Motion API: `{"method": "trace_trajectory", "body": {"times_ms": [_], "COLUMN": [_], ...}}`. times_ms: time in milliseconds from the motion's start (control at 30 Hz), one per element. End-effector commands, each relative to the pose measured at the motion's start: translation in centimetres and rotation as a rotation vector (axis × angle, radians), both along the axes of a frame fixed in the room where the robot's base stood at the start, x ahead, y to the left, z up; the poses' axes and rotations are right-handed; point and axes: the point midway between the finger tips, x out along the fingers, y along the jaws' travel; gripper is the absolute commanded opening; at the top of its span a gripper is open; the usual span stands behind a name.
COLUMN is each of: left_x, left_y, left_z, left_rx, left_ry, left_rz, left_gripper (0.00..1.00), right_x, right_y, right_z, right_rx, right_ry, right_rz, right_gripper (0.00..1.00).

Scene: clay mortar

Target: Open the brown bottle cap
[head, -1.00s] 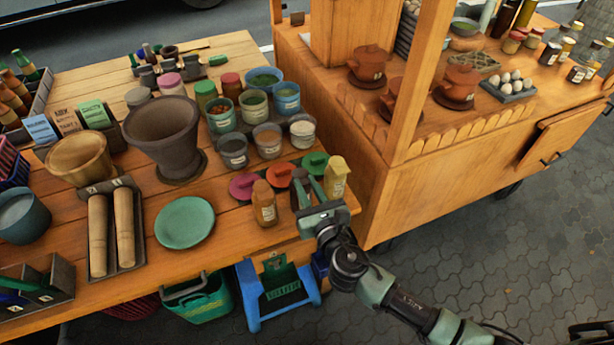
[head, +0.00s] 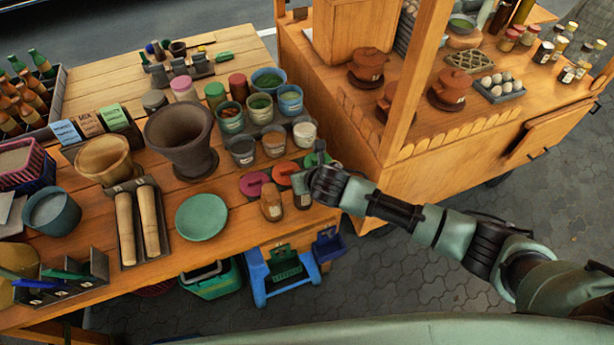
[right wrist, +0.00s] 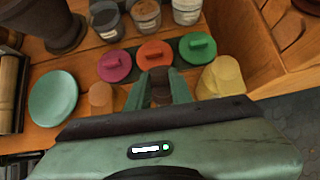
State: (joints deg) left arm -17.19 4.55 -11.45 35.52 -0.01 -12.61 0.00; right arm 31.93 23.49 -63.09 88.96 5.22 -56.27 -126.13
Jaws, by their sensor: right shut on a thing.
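The brown bottle (head: 302,201) stands at the front right corner of the wooden table, between a tan bottle (head: 271,206) on its left and a yellow bottle (right wrist: 222,76), which my arm hides in the head view. In the right wrist view its dark brown cap (right wrist: 160,84) lies between the two green fingers of my right gripper (right wrist: 159,92). My right gripper, also in the head view (head: 303,180), is shut on the cap from above. Whether the cap has turned or lifted is hidden. My left gripper is out of view.
Pink (right wrist: 115,66), red (right wrist: 156,54) and green (right wrist: 197,46) lids lie just behind the bottles. A green plate (head: 202,217) and a large mortar (head: 181,135) stand to the left. The wooden cart (head: 400,145) is close on the right.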

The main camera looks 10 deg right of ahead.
Motion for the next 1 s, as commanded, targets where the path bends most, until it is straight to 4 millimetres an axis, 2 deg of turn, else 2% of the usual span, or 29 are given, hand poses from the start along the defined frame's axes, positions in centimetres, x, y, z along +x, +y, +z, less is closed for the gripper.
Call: {"method": "trace_trajectory", "body": {"times_ms": [100,367,600,1000], "left_x": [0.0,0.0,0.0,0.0], "left_y": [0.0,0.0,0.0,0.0], "left_z": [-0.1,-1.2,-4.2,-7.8], "left_rx": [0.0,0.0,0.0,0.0], "left_ry": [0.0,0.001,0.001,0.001], "left_rz": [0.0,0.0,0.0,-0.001], "left_gripper": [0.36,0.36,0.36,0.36], "right_x": [1.1,2.6,3.8,4.6], "right_y": [0.2,0.6,1.0,1.2], "right_z": [0.8,1.2,1.0,1.0], "right_rx": [-0.024,-0.073,-0.112,-0.147], "right_ry": [0.102,0.346,0.548,0.72], "right_rz": [-0.001,-0.003,-0.003,-0.002], "right_gripper": [0.0,0.0,0.0,0.0]}}
